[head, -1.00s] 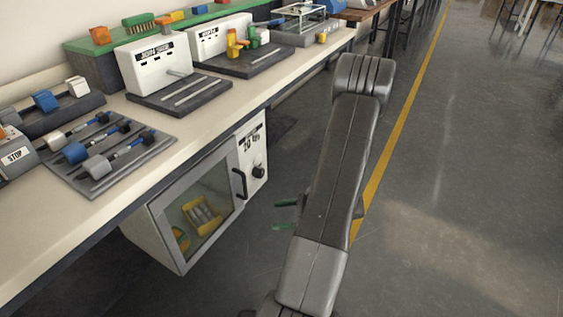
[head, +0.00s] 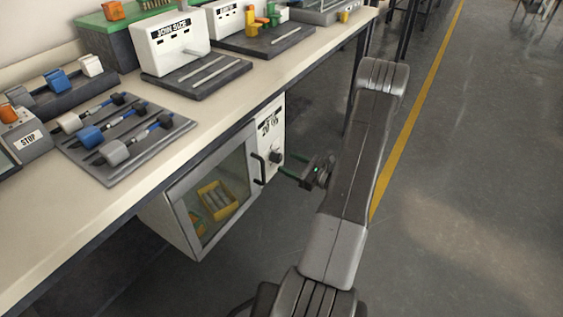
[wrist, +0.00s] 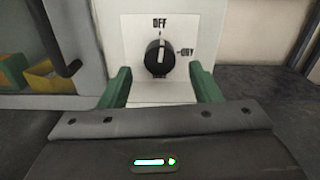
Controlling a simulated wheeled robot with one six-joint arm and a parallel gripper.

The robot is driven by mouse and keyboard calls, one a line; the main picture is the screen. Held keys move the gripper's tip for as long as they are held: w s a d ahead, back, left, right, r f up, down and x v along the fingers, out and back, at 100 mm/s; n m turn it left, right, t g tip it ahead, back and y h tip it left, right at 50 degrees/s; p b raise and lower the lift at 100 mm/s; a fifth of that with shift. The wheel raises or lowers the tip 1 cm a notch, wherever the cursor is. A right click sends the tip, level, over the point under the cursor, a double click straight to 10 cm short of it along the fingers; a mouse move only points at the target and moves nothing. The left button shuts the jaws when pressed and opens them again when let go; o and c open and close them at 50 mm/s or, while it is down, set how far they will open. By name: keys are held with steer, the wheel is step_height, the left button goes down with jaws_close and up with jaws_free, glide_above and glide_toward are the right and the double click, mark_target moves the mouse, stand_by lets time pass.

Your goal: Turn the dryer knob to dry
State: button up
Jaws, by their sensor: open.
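The black dryer knob (wrist: 159,58) sits on the dryer's white front panel in the wrist view. Its white pointer line is up, at the OFF label (wrist: 160,22); a second label, which seems to read DRY (wrist: 186,51), is to its right. The knob also shows in the head view (head: 276,156) on the dryer (head: 180,229) under the bench. My gripper (wrist: 159,84) is open, its two green fingers pointing at the panel, one each side of and lower than the knob. In the head view my gripper (head: 295,171) is just right of the panel. Contact with the knob cannot be told.
The dryer's black door handle (head: 262,168) is left of the knob, and also shows at upper left in the wrist view (wrist: 57,40). A yellow tray (head: 216,200) is behind the dryer's glass. The bench top (head: 185,130) overhangs above. Floor to the right is clear.

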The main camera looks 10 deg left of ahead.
mark_target(280, 159)
steer(key=shift+x, duration=2.05)
steer(key=c, duration=1)
